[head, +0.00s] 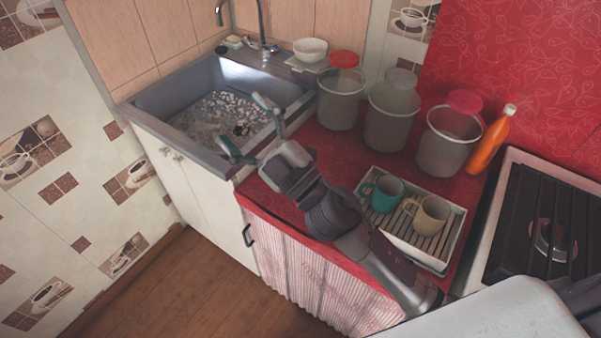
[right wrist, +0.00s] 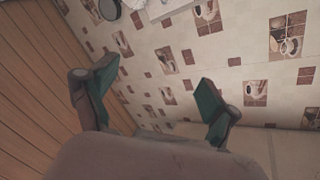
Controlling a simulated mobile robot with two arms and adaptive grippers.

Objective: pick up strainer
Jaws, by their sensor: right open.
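I cannot make out a strainer for certain. A small dark thing (head: 241,129) lies on the floor of the grey sink (head: 150,104), seen between my fingers; it is too small to tell whether it is a strainer or the drain. My right gripper (head: 241,120) is open and empty, over the sink's front right edge. In the right wrist view its two green-padded fingers (right wrist: 157,82) stand wide apart with nothing between them. A dark round thing (right wrist: 109,9) is cut off at that view's top edge; I cannot tell what it is. My left gripper is out of view.
Right of the sink, the red counter holds several lidded canisters (head: 341,100), an orange bottle (head: 489,143) and a dish rack (head: 448,246) with a teal mug (head: 385,193) and a beige mug (head: 429,214). A stove (head: 545,235) stands far right. A tap (head: 262,25) rises behind the sink.

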